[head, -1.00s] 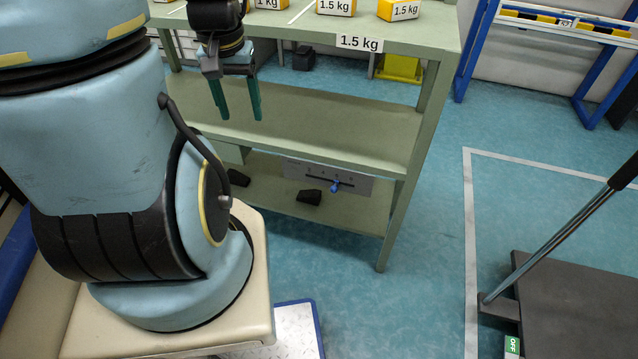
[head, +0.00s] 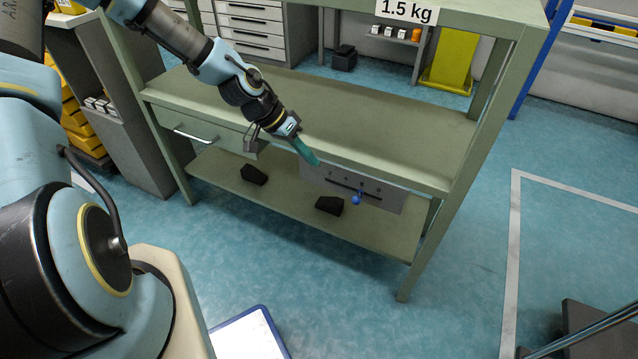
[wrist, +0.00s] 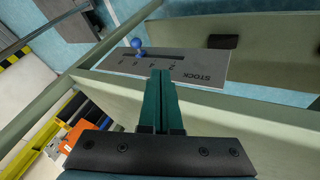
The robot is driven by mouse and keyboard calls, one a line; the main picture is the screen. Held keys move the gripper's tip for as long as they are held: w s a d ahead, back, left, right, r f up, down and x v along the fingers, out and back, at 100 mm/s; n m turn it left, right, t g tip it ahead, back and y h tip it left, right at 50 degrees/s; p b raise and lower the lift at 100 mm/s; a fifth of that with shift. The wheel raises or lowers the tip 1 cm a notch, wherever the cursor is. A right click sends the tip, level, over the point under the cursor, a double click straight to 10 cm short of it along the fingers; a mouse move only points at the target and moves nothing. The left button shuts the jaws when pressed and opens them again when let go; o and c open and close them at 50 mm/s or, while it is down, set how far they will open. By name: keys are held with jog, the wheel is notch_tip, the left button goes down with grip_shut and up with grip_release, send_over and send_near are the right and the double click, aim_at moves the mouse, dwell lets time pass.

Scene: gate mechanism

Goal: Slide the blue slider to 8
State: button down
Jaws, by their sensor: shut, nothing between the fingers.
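The blue slider (head: 356,198) is a round knob on the slot of a grey panel (head: 393,197) under the front edge of the green bench. It also shows in the wrist view (wrist: 138,44), where the panel (wrist: 218,66) carries the word STOCK and a row of small digits. The knob sits along the slot, away from the STOCK end; its exact digit is hard to read. My gripper (head: 316,162) has green fingers, shut and empty. In the wrist view the fingertips (wrist: 160,72) point at the panel's edge, apart from the knob.
The bench top edge (head: 400,178) lies right above the panel. Two black blocks (head: 330,206) (head: 254,175) rest on the lower shelf (head: 290,215). A drawer (head: 200,130) is left of my gripper.

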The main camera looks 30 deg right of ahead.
aim_at(358, 198)
jog(key=x, duration=1)
jog(key=shift+s, duration=0.1)
jog(key=shift+s+d+f, duration=0.1)
jog(key=shift+s+d, duration=0.1)
jog(key=shift+s, duration=0.35)
jog(key=shift+s+d+f, duration=0.1)
jog(key=shift+s+d, duration=0.1)
jog(key=shift+s, duration=0.4)
jog(key=shift+s+d+f, duration=0.15)
jog(key=shift+s+d, duration=0.15)
jog(key=shift+s, duration=0.3)
jog(key=shift+s, duration=0.1)
jog(key=shift+s+d, duration=0.45)
jog(key=shift+s, duration=0.3)
jog(key=shift+s+d, duration=0.45)
jog(key=shift+s, duration=0.25)
jog(key=shift+s+d, duration=0.5)
jog(key=shift+s, duration=0.25)
